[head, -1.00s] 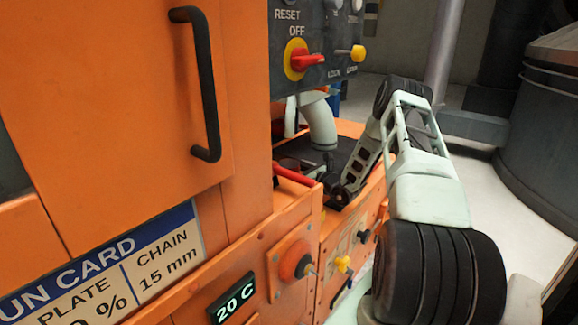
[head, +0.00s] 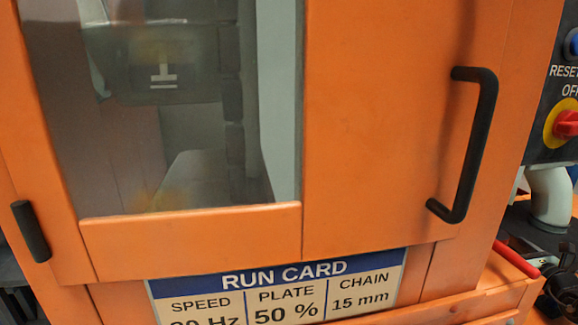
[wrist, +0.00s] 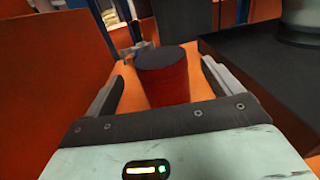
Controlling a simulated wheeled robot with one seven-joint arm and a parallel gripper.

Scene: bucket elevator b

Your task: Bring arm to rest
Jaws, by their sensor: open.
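My gripper (wrist: 163,74) shows in the wrist view with its two fingers spread wide. A red cylinder with a dark top (wrist: 167,86) stands between the fingers, over an orange surface (wrist: 128,98). Gaps show between the cylinder and both fingers, so it is not gripped. The head view shows little or nothing of my arm; dark parts at its lower right edge are too cut off to tell.
The head view is filled by an orange cabinet door with a window (head: 185,120) and a black handle (head: 470,145). A run card (head: 285,290) sits below. A red knob (head: 567,124) is at the right edge. In the wrist view, a dark block (wrist: 265,62) lies right and an orange panel (wrist: 50,75) left.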

